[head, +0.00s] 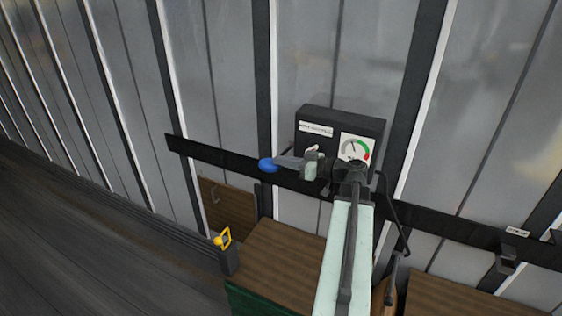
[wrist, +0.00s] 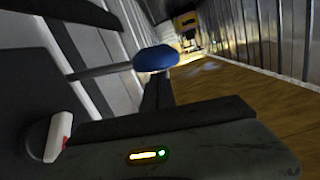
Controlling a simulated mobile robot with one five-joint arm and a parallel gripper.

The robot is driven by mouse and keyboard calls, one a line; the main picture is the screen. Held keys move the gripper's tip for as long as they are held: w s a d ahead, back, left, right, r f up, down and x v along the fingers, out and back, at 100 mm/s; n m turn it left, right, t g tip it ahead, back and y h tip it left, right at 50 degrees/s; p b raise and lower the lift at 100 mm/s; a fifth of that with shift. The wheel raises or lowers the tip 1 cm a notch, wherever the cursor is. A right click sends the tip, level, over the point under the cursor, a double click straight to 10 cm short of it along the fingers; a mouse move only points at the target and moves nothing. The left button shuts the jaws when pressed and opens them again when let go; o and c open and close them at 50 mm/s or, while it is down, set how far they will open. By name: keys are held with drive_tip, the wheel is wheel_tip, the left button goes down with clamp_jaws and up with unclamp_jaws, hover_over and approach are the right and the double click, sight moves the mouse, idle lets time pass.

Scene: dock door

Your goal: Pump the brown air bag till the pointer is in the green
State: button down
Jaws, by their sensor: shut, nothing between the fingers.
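The dark pump box (head: 318,118) is fixed to the wall rail. Its round gauge (head: 355,148) has a green arc at upper right and red at lower right; the thin pointer seems to stand left of the green. A grey lever (head: 288,161) with a blue knob (head: 268,165) sticks out to the left. The lever (wrist: 100,70) and blue knob (wrist: 157,57) also show in the wrist view. My gripper (head: 313,164) is shut and empty by the lever's box end; I cannot tell whether it touches. A brown bag (head: 383,292) shows partly behind my arm.
A dark hose (head: 402,225) hangs right of the box. Wooden crates stand below, left (head: 285,262) and right (head: 455,298). A black rail (head: 450,226) crosses the ribbed wall. A yellow-handled item (head: 223,238) stands at left. The floor at left is clear.

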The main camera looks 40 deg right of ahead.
drive_tip(key=f+v, duration=0.1)
drive_tip(key=v, duration=0.8)
drive_tip(key=shift+s+d+r+p, duration=0.25)
drive_tip(key=shift+s+r+p, duration=0.1)
drive_tip(key=shift+s+r, duration=0.05)
